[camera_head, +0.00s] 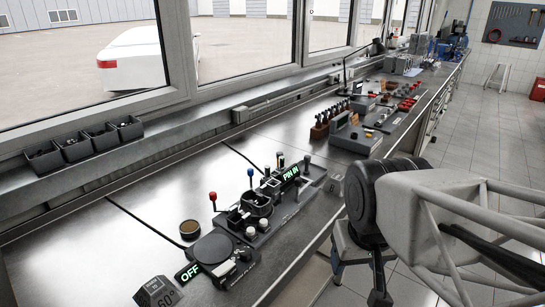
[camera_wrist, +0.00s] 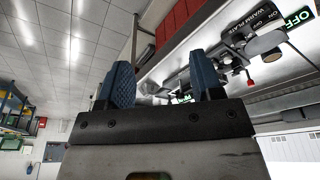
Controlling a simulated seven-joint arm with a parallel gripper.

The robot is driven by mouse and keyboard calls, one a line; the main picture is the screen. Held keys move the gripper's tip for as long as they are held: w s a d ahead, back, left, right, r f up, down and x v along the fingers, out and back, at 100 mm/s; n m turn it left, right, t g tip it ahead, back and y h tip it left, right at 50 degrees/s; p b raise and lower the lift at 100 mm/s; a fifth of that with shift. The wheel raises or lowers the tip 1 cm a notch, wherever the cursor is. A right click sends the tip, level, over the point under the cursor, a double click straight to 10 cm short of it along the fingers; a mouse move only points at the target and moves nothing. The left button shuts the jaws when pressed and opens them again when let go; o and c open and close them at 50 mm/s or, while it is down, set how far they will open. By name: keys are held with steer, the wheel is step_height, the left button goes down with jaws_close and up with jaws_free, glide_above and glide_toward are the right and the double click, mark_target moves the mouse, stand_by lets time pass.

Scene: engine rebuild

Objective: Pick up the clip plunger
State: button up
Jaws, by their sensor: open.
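My gripper (camera_head: 358,278) hangs in front of the bench's near edge at the lower right of the head view. In the wrist view its two blue ridged fingers (camera_wrist: 164,82) stand wide apart with nothing between them. The engine fixture (camera_head: 262,205) lies on the bench to the gripper's left, with a lit "PIN IN" sign, several small upright plungers or posts, and levers with red (camera_head: 213,196) and blue (camera_head: 250,172) knobs. I cannot tell which small part is the clip plunger. The fixture also shows, tilted, in the wrist view (camera_wrist: 210,55), apart from the fingers.
A round dark plate (camera_head: 212,249) with a lit "OFF" sign and a brown-topped tin (camera_head: 190,229) sit left of the fixture. A "60°" block (camera_head: 157,292) is at the front. Small black bins (camera_head: 88,143) line the window ledge. A tool rack (camera_head: 325,126) stands farther back. The bench's left part is clear.

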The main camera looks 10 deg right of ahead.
stand_by(0.3)
steer(key=w+r+n, duration=0.1)
steer(key=w+r, duration=0.2)
steer(key=w, duration=0.5)
steer(key=w+r+n, duration=0.2)
steer(key=w, duration=0.5)
steer(key=n+g, duration=0.3)
steer(key=n, duration=0.7)
glide_above(280, 152)
steer(key=f, duration=0.9)
steer(key=s+f, duration=0.1)
steer(key=f, duration=0.3)
steer(key=shift+f, duration=0.15)
steer(key=shift+w+f, duration=0.4)
steer(key=shift+w, duration=0.1)
steer(key=shift+f, duration=1.3)
